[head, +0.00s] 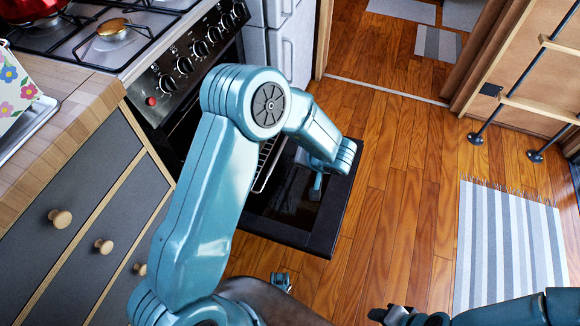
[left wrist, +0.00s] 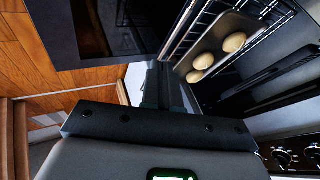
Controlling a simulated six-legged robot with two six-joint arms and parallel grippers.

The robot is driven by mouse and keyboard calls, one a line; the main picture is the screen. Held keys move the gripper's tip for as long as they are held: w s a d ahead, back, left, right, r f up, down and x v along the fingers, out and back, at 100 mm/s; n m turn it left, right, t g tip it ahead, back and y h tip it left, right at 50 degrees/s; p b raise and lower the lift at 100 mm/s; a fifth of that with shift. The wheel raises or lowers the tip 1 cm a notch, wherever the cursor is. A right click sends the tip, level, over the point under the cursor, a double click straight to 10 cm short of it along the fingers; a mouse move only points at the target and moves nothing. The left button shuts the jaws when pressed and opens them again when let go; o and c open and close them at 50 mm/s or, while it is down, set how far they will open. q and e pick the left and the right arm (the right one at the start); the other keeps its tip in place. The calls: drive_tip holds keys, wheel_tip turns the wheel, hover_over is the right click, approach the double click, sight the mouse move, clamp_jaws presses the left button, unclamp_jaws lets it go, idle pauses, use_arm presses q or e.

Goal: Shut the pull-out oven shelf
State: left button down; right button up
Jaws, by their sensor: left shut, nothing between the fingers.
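The oven shelf, a wire rack (left wrist: 178,32), shows in the left wrist view to the right of my fingers. It bears a tray (left wrist: 232,22) with three pale round buns (left wrist: 204,61). In the head view a small part of the rack (head: 264,163) shows beside my arm, above the lowered oven door (head: 338,205); my left arm hides most of it. My left gripper (head: 316,190) is over the open door, shut and empty; its fingers also show in the left wrist view (left wrist: 160,85). I cannot tell whether they touch the rack. My right gripper (head: 392,314) is at the bottom, away from the oven.
The stove top (head: 120,40) and knob panel (head: 195,55) are above the oven. Grey drawers (head: 75,225) with wooden knobs stand at left. Wooden floor (head: 400,210) is clear right of the door. A striped rug (head: 508,240) lies at right.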

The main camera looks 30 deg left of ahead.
use_arm(q)
drive_tip(key=s+a+b+x, duration=0.1)
drive_tip(key=b+x, duration=0.7)
drive_tip(key=x, duration=0.5)
drive_tip(key=shift+r, duration=0.2)
use_arm(e)
wheel_tip(320, 180, down, 9)
drive_tip(key=shift+w+d, duration=0.25)
drive_tip(key=shift+d, duration=0.1)
use_arm(q)
drive_tip(key=shift+a, duration=0.15)
